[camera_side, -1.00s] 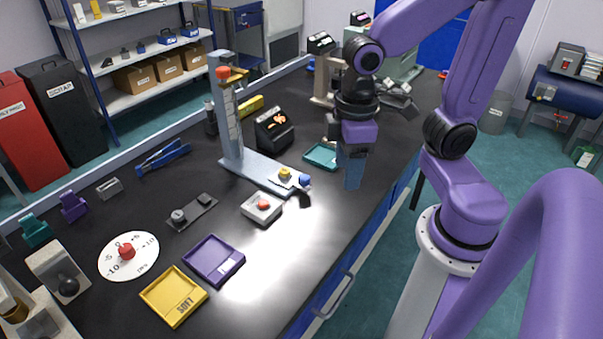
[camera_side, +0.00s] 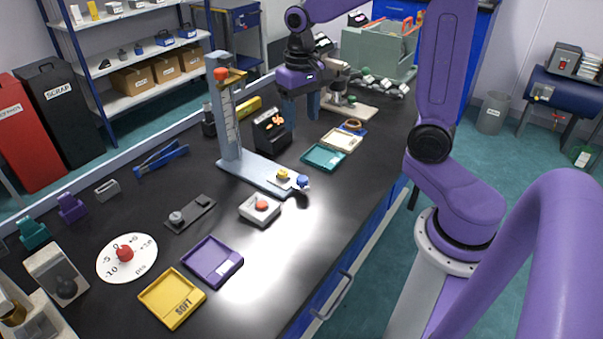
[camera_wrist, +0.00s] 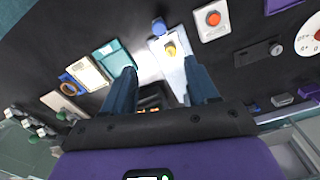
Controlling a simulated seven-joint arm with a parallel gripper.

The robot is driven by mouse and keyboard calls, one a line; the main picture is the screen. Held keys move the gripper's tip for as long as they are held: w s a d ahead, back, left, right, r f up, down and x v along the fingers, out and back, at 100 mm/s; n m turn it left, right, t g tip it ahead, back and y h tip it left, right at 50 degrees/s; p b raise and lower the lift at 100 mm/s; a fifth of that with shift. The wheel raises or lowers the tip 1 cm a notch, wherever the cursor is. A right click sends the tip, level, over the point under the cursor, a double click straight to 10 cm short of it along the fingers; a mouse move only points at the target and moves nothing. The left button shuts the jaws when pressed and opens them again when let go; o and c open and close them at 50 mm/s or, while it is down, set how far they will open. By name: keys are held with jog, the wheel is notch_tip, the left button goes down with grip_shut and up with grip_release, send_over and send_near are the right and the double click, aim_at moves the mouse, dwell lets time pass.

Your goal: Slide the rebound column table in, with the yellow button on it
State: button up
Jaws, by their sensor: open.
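The rebound column (camera_side: 229,110) stands upright in the middle of the bench, with its long pale base running toward the bench's front edge. Its small light table (camera_side: 292,181) is at the front end of that base, with a blue knob (camera_side: 303,181) at its outer end. The yellow button (camera_side: 283,174) sits at the table's inner part; it also shows in the wrist view (camera_wrist: 170,49). My gripper (camera_side: 301,114) is open and empty, above the bench behind the base and apart from it. In the wrist view, my fingers (camera_wrist: 160,75) frame the pale base.
A black display box (camera_side: 271,132) stands beside the column, close to my gripper. A teal tray (camera_side: 323,157) and a cream tray (camera_side: 341,139) lie to the right. A white box with a red button (camera_side: 260,208) lies in front of the base. The bench's front right strip is clear.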

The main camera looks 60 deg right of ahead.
aim_at(302, 177)
notch_tip(302, 177, down, 17)
jog(key=shift+f, duration=0.1)
dwell(0.6)
